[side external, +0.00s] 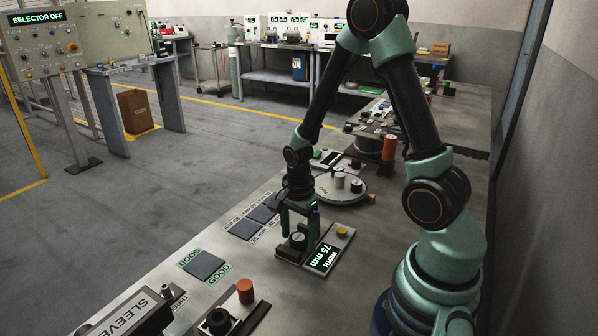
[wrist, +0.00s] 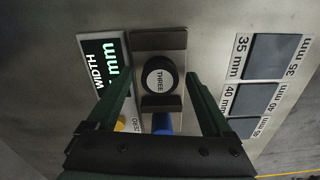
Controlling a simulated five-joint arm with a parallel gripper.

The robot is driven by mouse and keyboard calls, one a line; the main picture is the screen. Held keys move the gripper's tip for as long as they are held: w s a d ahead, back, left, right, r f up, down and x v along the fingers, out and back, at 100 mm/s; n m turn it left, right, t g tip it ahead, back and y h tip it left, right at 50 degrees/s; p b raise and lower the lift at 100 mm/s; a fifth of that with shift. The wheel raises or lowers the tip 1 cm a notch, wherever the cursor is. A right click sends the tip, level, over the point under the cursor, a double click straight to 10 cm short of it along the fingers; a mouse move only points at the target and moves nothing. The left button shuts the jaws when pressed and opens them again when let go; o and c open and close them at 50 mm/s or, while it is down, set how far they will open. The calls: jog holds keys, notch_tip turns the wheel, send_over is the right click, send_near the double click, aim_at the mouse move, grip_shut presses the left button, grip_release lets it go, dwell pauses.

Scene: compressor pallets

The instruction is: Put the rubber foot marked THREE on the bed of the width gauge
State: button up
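The rubber foot marked THREE (wrist: 160,77) is a round black piece with a pale marked top. It stands upright, mark up, on the bed of the width gauge (wrist: 158,41), between two dark blocks. In the side view the foot (side external: 298,239) is on the bed beside the gauge display (side external: 325,257), which reads WIDTH 75 mm. My gripper (wrist: 158,75) is open, with its fingers on either side of the foot and visible gaps between. In the side view my gripper (side external: 298,215) is just above and around the foot.
A yellow button (side external: 342,232) sits on the gauge panel. Dark square pads (side external: 203,264) labelled with words and mm sizes lie to the left. A grey turntable (side external: 341,190) with small cylinders is behind. Orange-topped and black pieces (side external: 245,290) stand at the front.

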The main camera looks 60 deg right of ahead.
notch_tip(320, 180, up, 11)
notch_tip(320, 180, up, 8)
jog(key=f+n+t, duration=0.1)
jog(key=n+t, duration=0.2)
jog(key=n, duration=0.6)
send_over(298, 237)
jog(key=a, duration=0.4)
jog(key=s+a+r+n+t, duration=0.2)
jog(key=a+r+n, duration=0.3)
jog(key=n, duration=0.5)
jog(key=shift+s+r+n+t, duration=0.3)
jog(key=shift+r, duration=0.05)
